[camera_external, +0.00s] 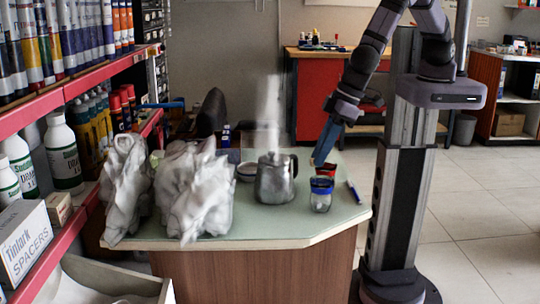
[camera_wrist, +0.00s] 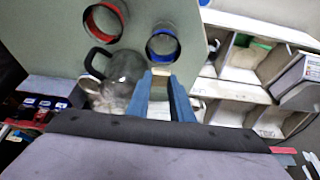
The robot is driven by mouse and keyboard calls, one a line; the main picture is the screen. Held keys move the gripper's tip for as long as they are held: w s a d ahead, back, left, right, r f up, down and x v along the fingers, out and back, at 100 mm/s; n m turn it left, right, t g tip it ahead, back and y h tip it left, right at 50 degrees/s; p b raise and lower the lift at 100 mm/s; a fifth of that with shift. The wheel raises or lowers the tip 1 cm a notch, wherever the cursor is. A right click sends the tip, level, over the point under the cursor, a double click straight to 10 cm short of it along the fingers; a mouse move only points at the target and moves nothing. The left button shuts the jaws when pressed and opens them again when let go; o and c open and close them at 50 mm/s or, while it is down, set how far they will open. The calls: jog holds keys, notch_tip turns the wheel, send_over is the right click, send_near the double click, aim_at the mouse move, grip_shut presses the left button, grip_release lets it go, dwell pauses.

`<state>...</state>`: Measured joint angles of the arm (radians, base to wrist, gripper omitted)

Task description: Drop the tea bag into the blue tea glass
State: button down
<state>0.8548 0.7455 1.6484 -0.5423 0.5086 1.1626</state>
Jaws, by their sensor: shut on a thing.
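The blue tea glass (camera_external: 320,196), a clear glass with a blue rim, stands upright near the front right of the green table. In the wrist view its blue rim (camera_wrist: 163,45) lies just beyond my fingertips. My gripper (camera_external: 315,163) points down above the table, behind the blue glass and close to the red-rimmed glass (camera_external: 325,170). Its blue fingers (camera_wrist: 160,74) are shut on a small pale thing, which I take to be the tea bag (camera_wrist: 160,71); it is mostly hidden. I see no tea bag in the external view.
Two crumpled white bags (camera_external: 195,190) fill the left of the table (camera_external: 290,228). The front strip is clear.

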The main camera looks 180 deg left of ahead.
jog(key=shift+f+b, duration=0.8)
jog(key=shift+f, duration=1.3)
jog(key=c, duration=1.5)
grip_release()
jog(key=shift+r, duration=0.1)
jog(key=shift+b+v, duration=1)
jog(key=shift+v, duration=2.6)
